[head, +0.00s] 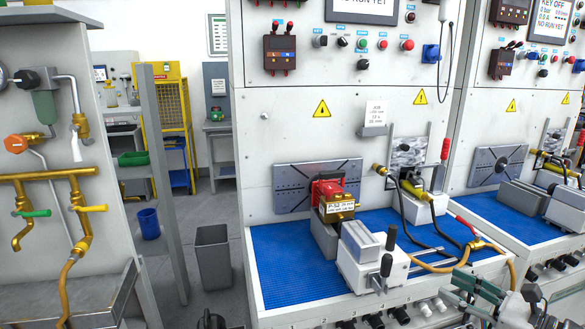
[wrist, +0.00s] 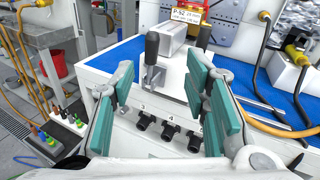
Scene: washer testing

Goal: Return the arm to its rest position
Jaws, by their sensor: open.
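My gripper (head: 485,293) is at the lower right of the head view, in front of the test bench's front edge. In the wrist view my gripper (wrist: 160,98) shows two green-padded fingers spread wide with nothing between them. Beyond the fingers are the bench's front panel with black connectors (wrist: 168,131) and a clamp with a black handle (wrist: 152,48). The same clamp (head: 372,258) shows in the head view beside a red and brass part with a label reading P-52 (head: 334,199). The gripper is apart from both.
A second similar bench (head: 480,208) stands at the right. At the left are a pipe panel (head: 45,130), a grey shelf post (head: 165,180) and a grey bin (head: 212,255). Open floor lies between.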

